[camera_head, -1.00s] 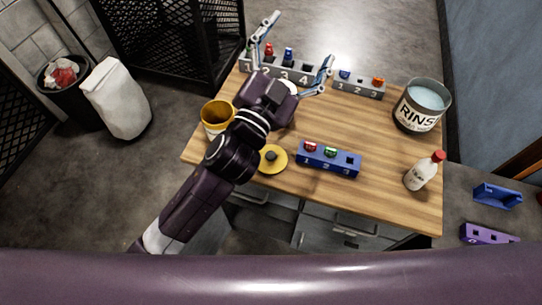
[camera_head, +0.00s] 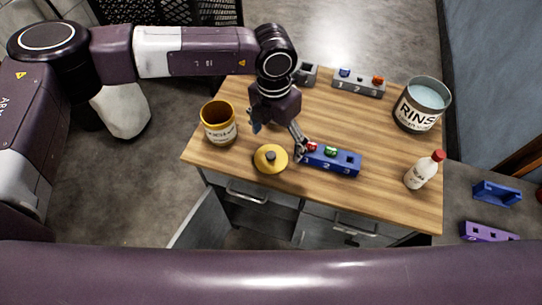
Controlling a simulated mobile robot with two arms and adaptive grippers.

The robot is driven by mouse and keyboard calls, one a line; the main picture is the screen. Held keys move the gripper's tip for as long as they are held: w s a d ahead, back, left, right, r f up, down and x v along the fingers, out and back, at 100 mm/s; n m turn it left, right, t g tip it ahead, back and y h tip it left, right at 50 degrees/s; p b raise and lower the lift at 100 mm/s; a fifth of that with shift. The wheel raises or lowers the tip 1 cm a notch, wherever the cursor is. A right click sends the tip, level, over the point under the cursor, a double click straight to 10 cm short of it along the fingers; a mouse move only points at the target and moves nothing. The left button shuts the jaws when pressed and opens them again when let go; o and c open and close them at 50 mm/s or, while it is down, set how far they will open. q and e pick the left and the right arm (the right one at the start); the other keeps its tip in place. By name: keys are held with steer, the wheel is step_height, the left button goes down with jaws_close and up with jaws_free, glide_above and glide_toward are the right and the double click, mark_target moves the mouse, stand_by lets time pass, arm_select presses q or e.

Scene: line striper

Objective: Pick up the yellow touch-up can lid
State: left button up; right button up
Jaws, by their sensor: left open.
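The yellow touch-up can lid (camera_head: 271,159) is a round disc with a dark knob in its middle. It lies flat near the front edge of the wooden table (camera_head: 390,207). My left gripper (camera_head: 277,142) points down just behind and above the lid, with its fingers spread and nothing between them. One finger is by the left end of the blue numbered rack, the other is left of the lid's far side. I cannot tell whether either touches anything. The open yellow can (camera_head: 219,132) stands to the left of the lid. My right gripper is not in view.
The blue rack (camera_head: 335,161) holds red and green pieces close to the right of the lid. A white bottle with a red cap (camera_head: 424,170) and a rinse can (camera_head: 421,105) stand farther right. A grey rack (camera_head: 358,83) is at the back.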

mark_target(270, 155)
arm_select(q)
steer(key=shift+w+a+y, duration=0.3)
steer(key=shift+w+a, duration=0.15)
steer(key=shift+a, duration=0.2)
steer(key=shift+a+f, duration=0.1)
steer(key=shift+f, duration=0.2)
steer(key=shift+f+p, duration=0.7)
steer(key=shift+f, duration=0.2)
steer(key=shift+f+p, duration=0.35)
step_height(270, 155, down, 4)
steer(key=shift+s+r+p, duration=0.15)
steer(key=shift+r+p, duration=0.05)
steer(key=shift+p, duration=0.7)
steer(key=shift+f, duration=0.45)
steer(key=shift+c, duration=0.3)
steer(key=c, duration=1.3)
steer(key=shift+s, duration=0.1)
steer(key=shift+c, duration=0.8)
